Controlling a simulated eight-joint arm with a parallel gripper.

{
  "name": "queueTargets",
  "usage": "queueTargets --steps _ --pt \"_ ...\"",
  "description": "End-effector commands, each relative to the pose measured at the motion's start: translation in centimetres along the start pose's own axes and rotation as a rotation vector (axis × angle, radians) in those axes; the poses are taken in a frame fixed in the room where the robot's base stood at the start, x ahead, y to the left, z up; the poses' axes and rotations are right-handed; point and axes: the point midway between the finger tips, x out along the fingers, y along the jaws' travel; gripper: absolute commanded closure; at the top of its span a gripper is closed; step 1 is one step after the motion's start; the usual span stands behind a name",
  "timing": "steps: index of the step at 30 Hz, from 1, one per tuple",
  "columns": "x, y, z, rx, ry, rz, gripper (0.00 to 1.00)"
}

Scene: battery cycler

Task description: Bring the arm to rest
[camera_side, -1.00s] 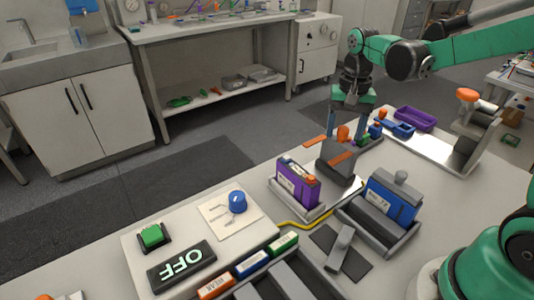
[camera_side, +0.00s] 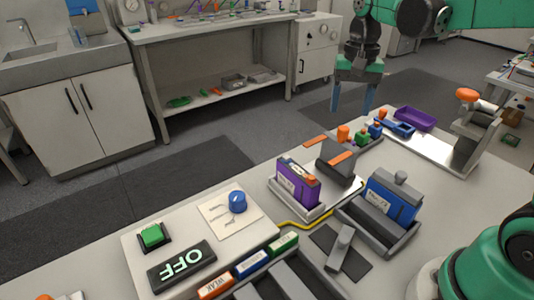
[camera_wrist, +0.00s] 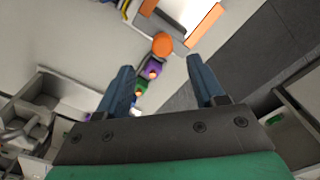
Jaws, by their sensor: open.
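My gripper (camera_side: 351,98) is open and empty, raised above the far edge of the bench in the side view. Its two blue fingers are spread apart in the wrist view (camera_wrist: 161,80). Below it a row of small coloured pieces stands on the bench: an orange-topped one (camera_side: 343,133), a green one (camera_side: 362,137) and a blue one (camera_side: 376,130). In the wrist view the orange piece (camera_wrist: 162,44) shows beyond and between the fingertips. The gripper appears clear of all of them.
A purple battery (camera_side: 298,184) and a blue battery (camera_side: 391,196) sit in grey holders. A purple tray (camera_side: 415,118) is at the back right. The air around the gripper is free.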

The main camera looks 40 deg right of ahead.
Motion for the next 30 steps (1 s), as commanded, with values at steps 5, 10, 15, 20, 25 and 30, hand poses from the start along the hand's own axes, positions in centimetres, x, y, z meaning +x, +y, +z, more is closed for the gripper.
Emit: queueTargets --steps 5,10,15,20,25,30 --pt "-0.2 -0.4 1.6 -0.104 0.07 -0.041 0.38" --pt "0.0 -0.9 5.0 -0.349 0.244 -0.128 0.38" --pt "1.0 -1.3 7.8 -0.583 0.428 -0.2 0.38" --pt "1.9 -1.5 9.4 -0.717 0.544 -0.236 0.38" --pt "2.2 -1.6 9.8 -0.762 0.586 -0.246 0.38" --pt "2.2 -1.6 9.8 -0.762 0.587 -0.246 0.38"
